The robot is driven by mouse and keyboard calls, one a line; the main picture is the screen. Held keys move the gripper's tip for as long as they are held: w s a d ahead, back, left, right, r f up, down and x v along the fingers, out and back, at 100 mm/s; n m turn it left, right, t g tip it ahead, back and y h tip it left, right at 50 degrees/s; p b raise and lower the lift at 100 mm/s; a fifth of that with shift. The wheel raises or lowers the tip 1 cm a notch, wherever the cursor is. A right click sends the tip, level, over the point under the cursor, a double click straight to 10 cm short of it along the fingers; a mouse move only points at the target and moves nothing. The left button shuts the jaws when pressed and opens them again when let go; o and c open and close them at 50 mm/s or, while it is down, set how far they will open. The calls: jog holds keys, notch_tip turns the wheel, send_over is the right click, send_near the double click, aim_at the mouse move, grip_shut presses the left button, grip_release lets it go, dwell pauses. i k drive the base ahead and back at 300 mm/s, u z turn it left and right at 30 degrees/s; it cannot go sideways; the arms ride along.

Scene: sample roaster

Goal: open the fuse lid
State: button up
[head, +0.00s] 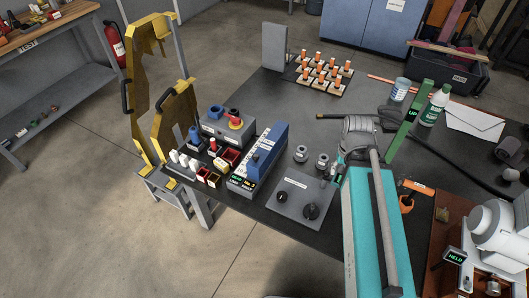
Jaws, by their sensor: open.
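No part is readably labelled as the fuse lid at this size. A long blue housing (262,153) with a raised blue block on top stands left of centre on the dark table, with small lit displays at its front end. To its right is a grey panel (290,203) with black knobs. Two round grey fittings (311,158) stand behind the panel. My gripper (333,170) is just right of these fittings, above the table and apart from the blue housing. It is open; its fingers are small and partly hidden by my arm.
Small red and white parts (190,163) line the table's left edge, beside yellow frames (178,120). A board of orange-topped pieces (318,78) is at the back. A green strip (409,122) stands right.

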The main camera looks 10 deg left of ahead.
aim_at(260, 160)
jog(key=z, duration=0.1)
jog(key=k, duration=1.05)
jog(key=u, duration=0.7)
jog(key=i, duration=1)
jog(key=z, duration=0.1)
